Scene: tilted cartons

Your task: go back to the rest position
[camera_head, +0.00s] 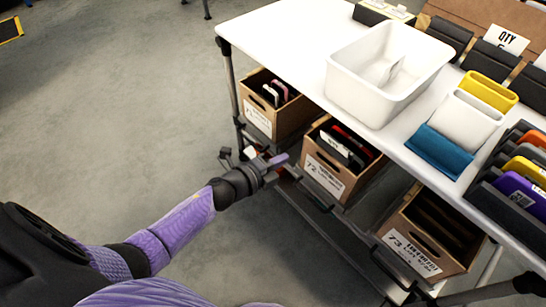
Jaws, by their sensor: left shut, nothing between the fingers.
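My left arm comes in from the lower left, and its gripper (272,163) is shut and empty. It is in front of the lower shelf of the white table, just left of the middle carton (323,176) as seen in the head view. I cannot tell whether it touches the shelf edge. The middle carton is tilted and holds several dark and red flat items. My right gripper is not in view.
A left carton (257,119) with a few items and a right carton (411,247) share the lower shelf. The white tabletop (290,38) holds a white bin (357,90) and several coloured holders at the right. The grey floor (110,110) at the left is clear.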

